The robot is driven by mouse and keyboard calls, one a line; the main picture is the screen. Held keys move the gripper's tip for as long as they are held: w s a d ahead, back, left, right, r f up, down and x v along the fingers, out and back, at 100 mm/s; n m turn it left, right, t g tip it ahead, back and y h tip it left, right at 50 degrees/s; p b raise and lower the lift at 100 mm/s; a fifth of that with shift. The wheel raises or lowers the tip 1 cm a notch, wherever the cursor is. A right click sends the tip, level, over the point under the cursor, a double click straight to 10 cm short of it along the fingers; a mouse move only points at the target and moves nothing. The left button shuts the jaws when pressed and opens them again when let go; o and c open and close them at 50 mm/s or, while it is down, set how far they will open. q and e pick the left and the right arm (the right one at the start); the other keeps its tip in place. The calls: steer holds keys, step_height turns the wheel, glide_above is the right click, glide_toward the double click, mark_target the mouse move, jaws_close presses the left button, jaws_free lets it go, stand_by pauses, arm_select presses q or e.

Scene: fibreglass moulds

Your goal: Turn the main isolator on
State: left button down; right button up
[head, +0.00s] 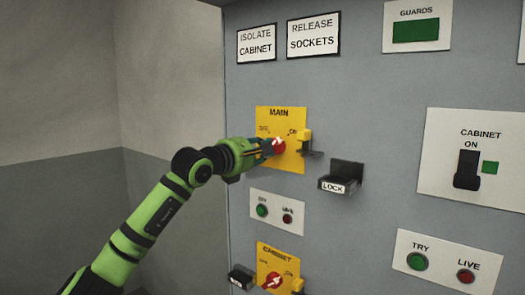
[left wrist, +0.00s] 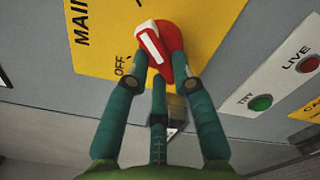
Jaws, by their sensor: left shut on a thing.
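The main isolator is a red rotary knob (head: 278,147) on a yellow plate (head: 290,113) marked MAIN, with OFF at upper left and ON at upper right. My left gripper (head: 266,149) reaches it from the left and is shut on the knob. In the left wrist view the gripper (left wrist: 163,74) has a finger on either side of the red knob (left wrist: 174,36), and a third finger below. A white pointer bar shows on the knob's face; I cannot tell exactly which mark it points to. My right gripper is in neither view.
A yellow block (head: 305,136) on a dark bracket sits at the plate's right edge. A black LOCK piece (head: 339,185) sticks out further right. Below are indicator lamps (head: 275,212) and a similar CABINET isolator (head: 273,280). A black CABINET ON switch (head: 467,170) is far right.

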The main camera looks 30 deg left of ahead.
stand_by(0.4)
arm_select(q)
steer(key=c, duration=1)
jaws_free()
steer(key=shift+c, duration=0.2)
steer(key=s, duration=0.7)
steer(key=shift+s+a, duration=0.2)
steer(key=shift+a, duration=0.05)
